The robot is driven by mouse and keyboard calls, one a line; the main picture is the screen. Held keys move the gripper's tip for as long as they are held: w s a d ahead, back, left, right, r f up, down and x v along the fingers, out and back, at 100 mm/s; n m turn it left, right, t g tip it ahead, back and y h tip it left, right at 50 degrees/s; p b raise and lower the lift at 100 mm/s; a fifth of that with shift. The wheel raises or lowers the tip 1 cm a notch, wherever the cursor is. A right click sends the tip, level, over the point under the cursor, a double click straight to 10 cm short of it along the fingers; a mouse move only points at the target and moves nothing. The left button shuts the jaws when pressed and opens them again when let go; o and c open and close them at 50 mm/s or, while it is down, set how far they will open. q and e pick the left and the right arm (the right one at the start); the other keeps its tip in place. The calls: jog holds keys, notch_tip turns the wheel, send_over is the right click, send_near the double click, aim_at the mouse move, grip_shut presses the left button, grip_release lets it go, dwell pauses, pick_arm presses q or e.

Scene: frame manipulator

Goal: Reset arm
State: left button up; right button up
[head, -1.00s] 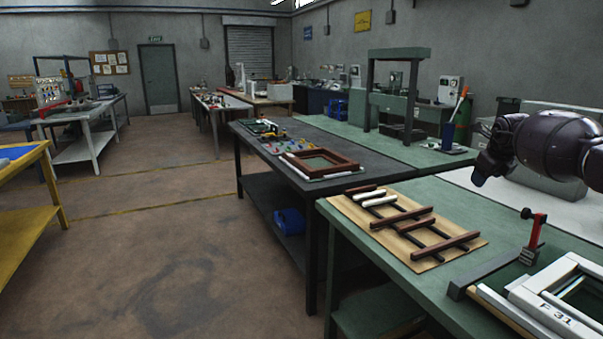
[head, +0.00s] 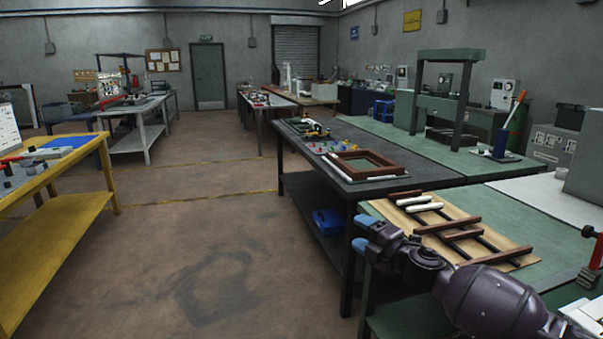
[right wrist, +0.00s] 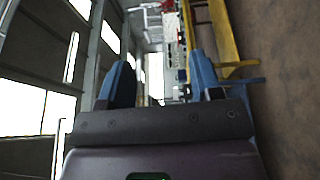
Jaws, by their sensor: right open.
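My right arm comes in from the lower right in the head view. Its right gripper (head: 364,236) is near the front left edge of the green bench, with blue fingertips pointing left. In the right wrist view the right gripper (right wrist: 160,84) shows two blue fingers spread apart with nothing between them. My left gripper is not in view.
A board with brown and white frame bars (head: 450,232) lies on the green bench beside my right arm. A dark bench (head: 425,176) with a brown frame (head: 368,164) stands beyond. A yellow bench (head: 55,180) stands left. The floor (head: 200,240) between is clear.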

jog(key=s+d+f+m+g+h, duration=0.1)
jog(key=s+d+f+m+h, duration=0.2)
jog(key=s+f+m, duration=0.5)
jog(key=s+d+f+m+g+h, duration=0.1)
jog(key=s+d+f+m+h, duration=0.3)
jog(key=s, duration=1.7)
jog(key=s+d+f+m+g+h, duration=0.1)
jog(key=s+d+f+m+h, duration=0.3)
jog(key=s+f+m, duration=0.8)
jog(key=s+d+f, duration=0.2)
jog(key=s+f, duration=0.1)
jog(key=f, duration=0.2)
jog(key=shift+s+f+g, duration=0.25)
jog(key=shift+s+g, duration=0.05)
jog(key=shift+s, duration=0.05)
jog(key=shift+c, duration=0.3)
